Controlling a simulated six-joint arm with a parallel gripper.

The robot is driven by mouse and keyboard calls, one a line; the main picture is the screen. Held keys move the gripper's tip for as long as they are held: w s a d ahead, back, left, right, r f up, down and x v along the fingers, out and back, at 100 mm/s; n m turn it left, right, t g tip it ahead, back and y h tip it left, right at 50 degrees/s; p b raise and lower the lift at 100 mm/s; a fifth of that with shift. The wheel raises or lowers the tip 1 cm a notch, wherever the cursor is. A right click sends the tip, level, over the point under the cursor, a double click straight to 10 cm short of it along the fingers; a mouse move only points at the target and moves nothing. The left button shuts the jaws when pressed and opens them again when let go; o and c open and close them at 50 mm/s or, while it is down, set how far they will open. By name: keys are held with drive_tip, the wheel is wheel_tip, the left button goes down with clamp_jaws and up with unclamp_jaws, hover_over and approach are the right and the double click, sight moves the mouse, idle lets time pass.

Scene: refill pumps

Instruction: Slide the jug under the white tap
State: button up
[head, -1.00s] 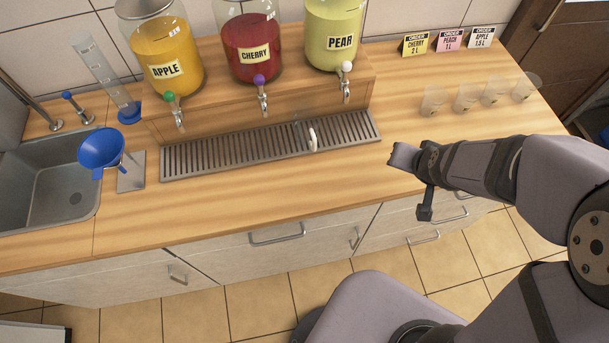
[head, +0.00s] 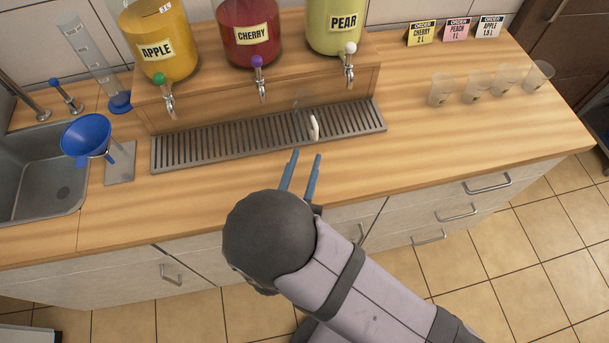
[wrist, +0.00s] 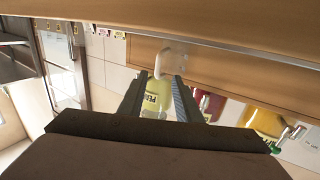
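The clear jug stands on the drip tray, its body almost invisible and its white handle (head: 314,127) facing my side. It sits between the cherry and pear taps, left of the white tap (head: 350,58) under the pear jar. My gripper (head: 306,155) is open and empty in front of the jug, fingers pointing at it, with a small gap. In the wrist view my open fingers (wrist: 160,77) frame the pear jar, and a pale see-through shape, likely the jug (wrist: 174,57), shows at their tips.
The grated drip tray (head: 215,143) runs below the cherry jar (head: 250,35) and apple jar (head: 158,45). A blue funnel (head: 86,137) on a stand is at the left, by the sink (head: 35,185). Several clear cups (head: 441,90) stand at the right. The tray right of the jug is clear.

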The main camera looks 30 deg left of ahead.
sight(316, 137)
drive_tip(key=shift+s+d+f, duration=0.3)
drive_tip(key=shift+s+f, duration=0.1)
drive_tip(key=shift+s, duration=0.05)
drive_tip(key=shift+w+r, duration=0.1)
drive_tip(key=shift+w, duration=0.35)
drive_tip(key=p+x, duration=0.2)
drive_tip(key=x, duration=0.2)
drive_tip(key=shift+w+a, duration=0.1)
drive_tip(key=shift+w, duration=0.3)
drive_tip(key=shift+p+x, duration=0.35)
drive_tip(key=shift+x, duration=0.55)
drive_tip(key=shift+a, duration=0.1)
clamp_jaws()
drive_tip(key=shift+w+d, duration=1.75)
drive_tip(key=shift+w, duration=0.15)
drive_tip(key=shift+w+d, duration=1.7)
drive_tip(key=shift+w, duration=0.2)
